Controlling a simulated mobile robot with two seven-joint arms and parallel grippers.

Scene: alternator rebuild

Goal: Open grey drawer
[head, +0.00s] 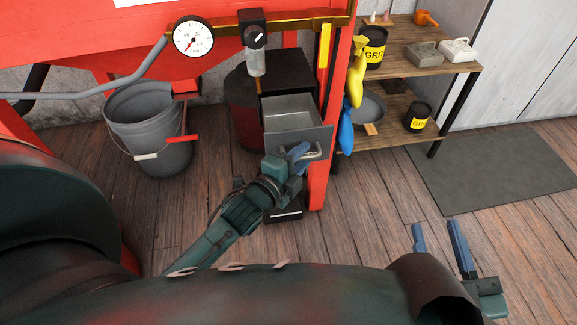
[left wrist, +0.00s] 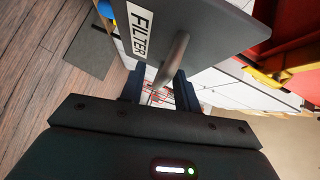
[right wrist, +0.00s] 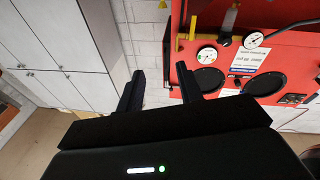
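The grey drawer (head: 291,112) is pulled out of a dark cabinet under the red bench, and its empty inside shows. Its front carries a metal bar handle (head: 314,151). In the left wrist view the drawer front has a white FILTER label (left wrist: 140,32), and the handle (left wrist: 172,62) reaches in between the fingers. My left gripper (left wrist: 160,88) is at the handle with its fingers apart, and a gap shows beside the bar. My right gripper (head: 436,236) is open and empty, off to the right above the floor; it also shows in the right wrist view (right wrist: 160,88).
A grey bucket (head: 152,130) stands left of the cabinet. A red post (head: 327,140) stands just right of the drawer. A wooden shelf (head: 410,75) with cans and a grey mat (head: 500,175) are further right. The plank floor in front is clear.

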